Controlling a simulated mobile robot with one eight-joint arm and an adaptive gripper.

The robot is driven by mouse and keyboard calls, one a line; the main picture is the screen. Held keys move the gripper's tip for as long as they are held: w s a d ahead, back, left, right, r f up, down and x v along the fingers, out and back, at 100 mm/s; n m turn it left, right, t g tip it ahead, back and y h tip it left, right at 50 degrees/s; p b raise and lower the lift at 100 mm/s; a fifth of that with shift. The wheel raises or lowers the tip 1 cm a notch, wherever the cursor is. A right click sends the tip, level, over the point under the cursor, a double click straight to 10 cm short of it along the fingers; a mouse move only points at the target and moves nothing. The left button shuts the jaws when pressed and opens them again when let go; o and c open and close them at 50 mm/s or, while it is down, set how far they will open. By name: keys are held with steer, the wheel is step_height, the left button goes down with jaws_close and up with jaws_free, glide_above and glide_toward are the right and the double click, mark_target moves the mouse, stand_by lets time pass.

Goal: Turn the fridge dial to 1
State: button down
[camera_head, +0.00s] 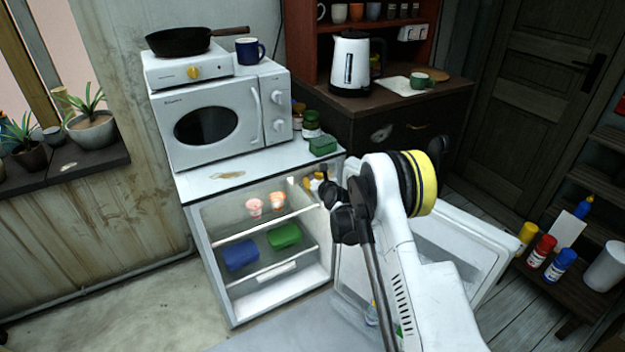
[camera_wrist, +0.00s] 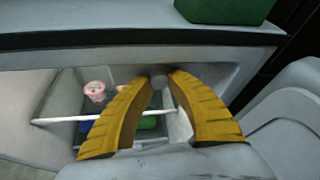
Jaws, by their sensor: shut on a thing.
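The small fridge (camera_head: 196,182) stands open under the microwave, with its lit interior showing. The fridge dial (camera_wrist: 159,82) is a small grey round knob at the upper inside of the fridge in the wrist view. My gripper (camera_wrist: 159,77) has its two yellow fingers closed in on the dial, one tip on each side. In the head view my gripper (camera_head: 316,182) reaches into the fridge's upper right, and my arm hides part of that corner. The dial's markings and setting cannot be read.
The open fridge door (camera_head: 465,240) stands to the right, close to my arm. Pink cups (camera_head: 255,207) sit on the upper shelf. Blue (camera_head: 240,254) and green (camera_head: 285,236) containers sit below. A microwave (camera_head: 215,118) and a green box (camera_head: 323,145) rest on top.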

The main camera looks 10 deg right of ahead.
steer(key=shift+f+n+t+h, duration=0.1)
steer(key=shift+n+t+h, duration=0.5)
steer(key=shift+n, duration=0.7)
steer(key=c, duration=1.2)
jaws_free()
